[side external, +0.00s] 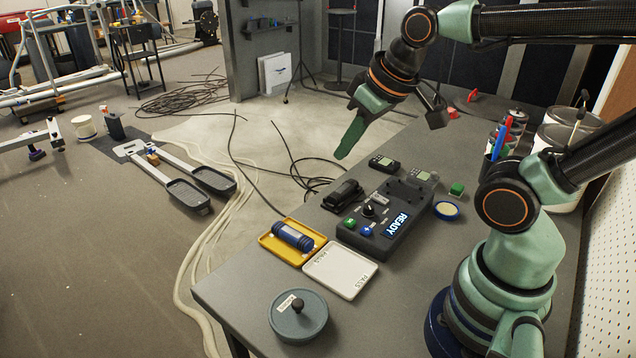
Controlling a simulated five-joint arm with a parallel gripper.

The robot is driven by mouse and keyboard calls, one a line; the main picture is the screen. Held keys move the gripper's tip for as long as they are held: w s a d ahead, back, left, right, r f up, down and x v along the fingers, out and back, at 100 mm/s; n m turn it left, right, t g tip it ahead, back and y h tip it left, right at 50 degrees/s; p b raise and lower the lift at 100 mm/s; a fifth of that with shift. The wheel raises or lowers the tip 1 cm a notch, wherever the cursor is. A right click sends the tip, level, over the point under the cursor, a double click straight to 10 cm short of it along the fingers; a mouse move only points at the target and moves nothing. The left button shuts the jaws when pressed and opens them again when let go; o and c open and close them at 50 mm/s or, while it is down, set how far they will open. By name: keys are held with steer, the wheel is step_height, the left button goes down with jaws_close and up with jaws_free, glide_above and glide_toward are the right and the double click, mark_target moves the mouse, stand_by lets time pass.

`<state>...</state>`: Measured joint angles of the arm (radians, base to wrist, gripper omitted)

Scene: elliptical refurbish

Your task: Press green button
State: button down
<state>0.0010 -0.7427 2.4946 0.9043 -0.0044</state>
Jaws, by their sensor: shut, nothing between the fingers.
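A dark control box (375,245) lies on the grey table. The green button (350,223) is on its near-left top corner, beside a blue button (366,231) and a lit READY display (397,224). A black knob (368,210) stands behind the buttons. My gripper (342,153) hangs in the air above and behind the box, fingers shut and pointing down-left, with nothing between them. It is clear of the button, and nothing covers the button in this view.
A yellow tray (270,243) with a blue cylinder (293,236), a white tray (340,269) and a round grey lid (298,314) lie left of and in front of the box. A black device (343,195), a small green block (456,189) and a tape roll (447,210) sit nearby.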

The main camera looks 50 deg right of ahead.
steer(key=w+d+f+n+g, duration=0.1)
steer(key=d+g, duration=0.1)
steer(key=g, duration=0.1)
steer(key=n+g+y, duration=0.2)
steer(key=n+g, duration=0.2)
steer(key=g, duration=0.6)
glide_above(347, 219)
step_height(347, 219, down, 9)
steer(key=shift+r, duration=0.15)
steer(key=shift+f, duration=4.4)
steer(key=shift+f, duration=0.1)
steer(key=shift+a+f, duration=0.15)
steer(key=shift+f, duration=0.2)
